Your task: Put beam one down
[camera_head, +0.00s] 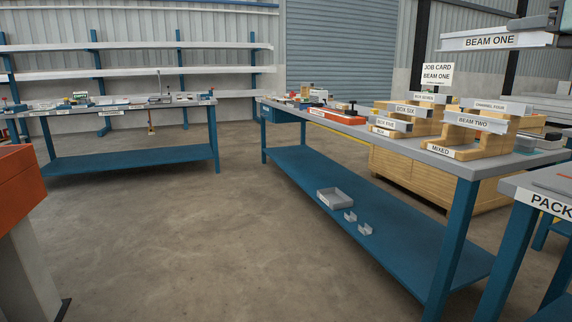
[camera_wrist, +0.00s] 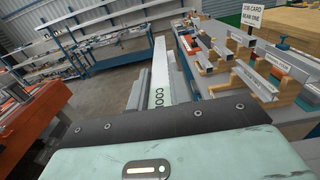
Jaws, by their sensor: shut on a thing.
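Beam one (camera_head: 490,42), a long pale grey channel with a "BEAM ONE" label, is held in the air at the upper right of the head view. In the wrist view beam one (camera_wrist: 158,62) points away from me, with a row of holes along its near part. My gripper (camera_wrist: 158,88) is shut on it; only a bit of the gripper shows at the head view's upper right edge. Beam one is apart from the long blue-legged bench (camera_head: 420,147) in the head view. Its far end in the wrist view overlaps the background.
A job card (camera_head: 436,74) reads "BEAM ONE". A "PACK" table (camera_head: 540,198) stands at the right front. The middle floor is clear.

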